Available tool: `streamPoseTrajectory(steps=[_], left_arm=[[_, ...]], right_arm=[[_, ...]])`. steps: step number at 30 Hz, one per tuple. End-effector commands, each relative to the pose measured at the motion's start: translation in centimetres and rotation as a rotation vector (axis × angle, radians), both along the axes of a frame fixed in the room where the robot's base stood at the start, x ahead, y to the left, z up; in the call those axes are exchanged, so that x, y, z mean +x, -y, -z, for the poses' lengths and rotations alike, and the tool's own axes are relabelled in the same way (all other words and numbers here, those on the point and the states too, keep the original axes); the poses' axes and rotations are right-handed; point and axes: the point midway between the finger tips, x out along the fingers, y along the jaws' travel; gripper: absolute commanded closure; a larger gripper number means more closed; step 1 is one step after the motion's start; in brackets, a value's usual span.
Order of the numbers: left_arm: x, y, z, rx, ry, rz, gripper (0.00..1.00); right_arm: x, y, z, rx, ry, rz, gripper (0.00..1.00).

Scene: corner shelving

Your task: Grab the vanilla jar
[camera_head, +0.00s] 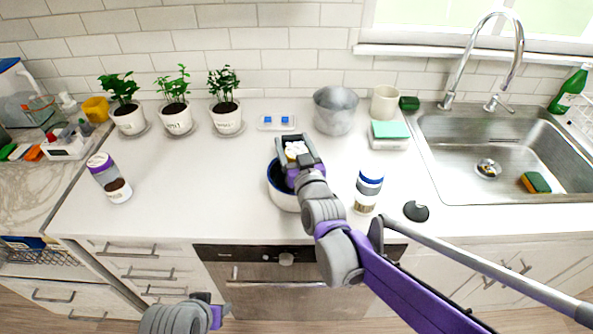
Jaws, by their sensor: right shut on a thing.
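My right gripper (292,163) is shut on a small white-topped thing (295,149), above or at the rim of a white bowl with a dark blue inside (284,196). The gripper hides most of what it holds. A clear jar with a purple lid (109,178) and dark contents stands on the left of the counter. A white and blue jar (368,187) stands right of the bowl. I cannot read which jar is vanilla. My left gripper (214,314) shows only partly at the bottom, in front of the counter; its fingers are unclear.
Three potted plants (176,118) line the wall. A metal pot (335,110), a cream mug (384,102) and a sponge holder (389,140) stand behind. A dark round lid (416,211) lies near the sink (470,190). The counter between the purple-lidded jar and bowl is clear.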

Motion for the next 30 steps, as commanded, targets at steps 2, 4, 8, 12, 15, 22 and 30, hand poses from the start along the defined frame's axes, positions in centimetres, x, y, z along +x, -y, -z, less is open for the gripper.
streamPoseTrajectory(steps=[2, 4, 8, 12, 15, 22, 30], left_arm=[[0.0, 0.0, 0.0, 0.000, 0.000, 0.000, 0.50], [0.0, 0.0, 0.0, 0.000, 0.000, 0.000, 0.50], [0.0, 0.0, 0.0, 0.000, 0.000, 0.000, 0.50], [0.0, 0.0, 0.0, 0.000, 0.000, 0.000, 0.50], [0.0, 0.0, 0.0, 0.000, 0.000, 0.000, 0.50], [0.1, 0.0, -0.3, 0.000, 0.001, 0.000, 0.50], [0.2, 0.0, -1.0, 0.000, 0.004, 0.000, 0.50]], right_arm=[[0.0, 0.0, 0.0, 0.000, 0.000, 0.000, 0.77], [0.0, 0.0, 0.0, 0.000, 0.000, 0.000, 0.90], [0.0, 0.0, 0.0, 0.000, 0.000, 0.000, 1.00], [0.0, 0.0, 0.0, 0.000, 0.000, 0.000, 1.00], [0.0, 0.0, 0.0, 0.000, 0.000, 0.000, 1.00], [0.0, 0.0, -2.0, 0.001, 0.001, 0.000, 1.00], [0.0, 0.0, -7.5, 0.001, 0.001, 0.000, 1.00]])
